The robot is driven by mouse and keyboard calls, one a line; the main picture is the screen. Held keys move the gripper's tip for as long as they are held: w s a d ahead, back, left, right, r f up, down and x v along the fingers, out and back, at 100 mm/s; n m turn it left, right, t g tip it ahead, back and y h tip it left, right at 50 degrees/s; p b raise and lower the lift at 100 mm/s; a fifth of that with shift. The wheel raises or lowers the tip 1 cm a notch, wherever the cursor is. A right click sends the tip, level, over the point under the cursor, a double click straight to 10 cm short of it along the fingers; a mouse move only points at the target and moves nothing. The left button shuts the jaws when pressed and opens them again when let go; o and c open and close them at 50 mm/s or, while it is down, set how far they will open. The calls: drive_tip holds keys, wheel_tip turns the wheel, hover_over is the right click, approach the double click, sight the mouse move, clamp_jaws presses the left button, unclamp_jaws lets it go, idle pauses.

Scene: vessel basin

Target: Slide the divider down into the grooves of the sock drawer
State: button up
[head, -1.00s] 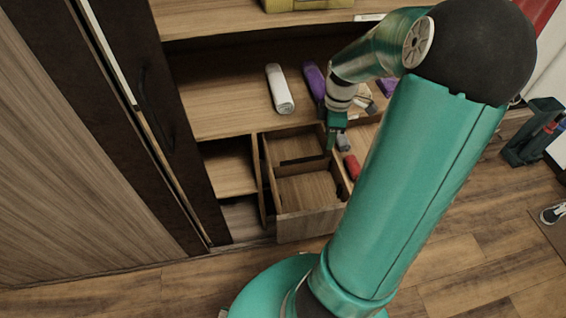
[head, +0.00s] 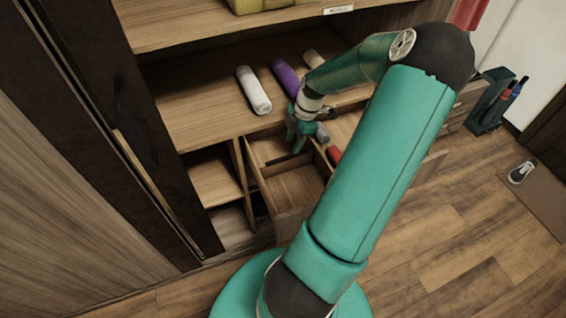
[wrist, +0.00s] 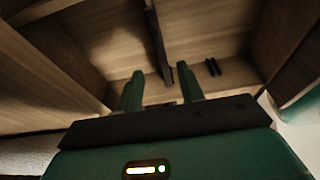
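The sock drawer (head: 294,226) is pulled out of the cabinet, its inside seen from above. The divider (head: 288,160) shows as a dark-edged strip across the drawer; in the wrist view it seems to be the dark panel (wrist: 158,45), whose near end lies ahead of my fingers. I cannot tell how deep it sits. Two short dark marks, apparently grooves (wrist: 212,67), are right of it on the drawer wall. My gripper (head: 297,150) is over the back part of the drawer, beside the divider. Its fingers (wrist: 160,90) are apart, with nothing clearly held between them.
A white roll (head: 253,90) and a purple roll (head: 286,77) lie on the shelf behind the drawer. A red item (head: 334,155) sits right of the drawer. A dark caddy (head: 491,98) and a shoe (head: 522,171) are at far right. The wooden floor between is clear.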

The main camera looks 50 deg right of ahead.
sight(287, 157)
drive_tip(key=x, duration=0.4)
drive_tip(key=shift+s, duration=0.1)
drive_tip(key=shift+a+x, duration=0.15)
drive_tip(key=shift+x, duration=1.2)
drive_tip(key=shift+a+x, duration=0.1)
drive_tip(key=shift+x, duration=1.25)
clamp_jaws()
